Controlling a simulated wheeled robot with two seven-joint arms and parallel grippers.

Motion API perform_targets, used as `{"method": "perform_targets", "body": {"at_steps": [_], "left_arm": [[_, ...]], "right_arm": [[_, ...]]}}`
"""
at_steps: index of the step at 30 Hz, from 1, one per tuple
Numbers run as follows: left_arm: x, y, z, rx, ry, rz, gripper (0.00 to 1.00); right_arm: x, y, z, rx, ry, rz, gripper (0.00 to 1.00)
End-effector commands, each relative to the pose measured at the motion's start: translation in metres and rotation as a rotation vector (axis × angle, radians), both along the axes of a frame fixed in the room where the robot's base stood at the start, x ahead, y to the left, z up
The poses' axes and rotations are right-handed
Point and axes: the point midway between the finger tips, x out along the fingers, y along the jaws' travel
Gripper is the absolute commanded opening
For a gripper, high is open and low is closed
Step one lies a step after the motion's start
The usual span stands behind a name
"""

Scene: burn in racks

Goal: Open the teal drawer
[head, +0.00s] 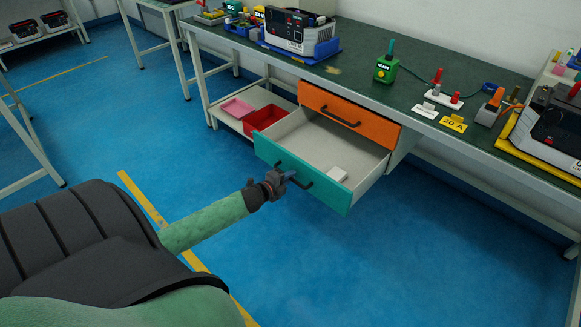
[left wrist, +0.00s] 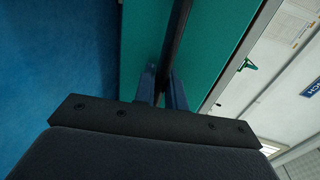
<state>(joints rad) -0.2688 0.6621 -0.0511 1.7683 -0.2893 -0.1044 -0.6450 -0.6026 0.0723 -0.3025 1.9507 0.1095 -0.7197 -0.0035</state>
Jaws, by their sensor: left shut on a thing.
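The teal drawer (head: 333,191) under the bench is pulled out, and its light interior shows in the head view. A small white block lies inside it near the front. My left gripper (head: 285,179) is at the drawer's dark bar handle (head: 307,182), shut on it. In the left wrist view the two fingers (left wrist: 161,90) sit around the dark bar in front of the teal front (left wrist: 145,40). My right gripper is not in view.
A closed orange drawer (head: 375,125) sits above the teal one. A red bin (head: 264,117) and a pink tray (head: 237,108) rest on the low shelf to the left. The green bench top (head: 350,65) carries devices. Blue floor in front is clear.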

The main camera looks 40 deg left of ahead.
Motion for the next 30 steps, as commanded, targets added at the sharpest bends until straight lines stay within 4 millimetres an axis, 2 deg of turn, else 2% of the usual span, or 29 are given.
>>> {"method": "perform_targets", "body": {"at_steps": [5,6,17,23,30], "left_arm": [[0.000,-0.001,-0.001,-0.001,0.001,-0.001,0.00],[0.000,-0.001,-0.001,-0.001,0.001,0.000,0.16],[-0.002,0.000,0.000,0.000,0.001,0.000,0.17],[-0.019,0.001,0.002,0.000,0.002,0.000,0.17],[-0.050,0.003,0.008,0.000,0.003,-0.001,0.17]], "right_arm": [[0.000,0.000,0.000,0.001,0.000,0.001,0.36],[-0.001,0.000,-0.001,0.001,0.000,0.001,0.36],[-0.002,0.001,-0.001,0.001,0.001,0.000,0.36],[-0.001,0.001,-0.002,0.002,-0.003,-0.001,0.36],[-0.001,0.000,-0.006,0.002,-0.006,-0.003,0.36]]}}
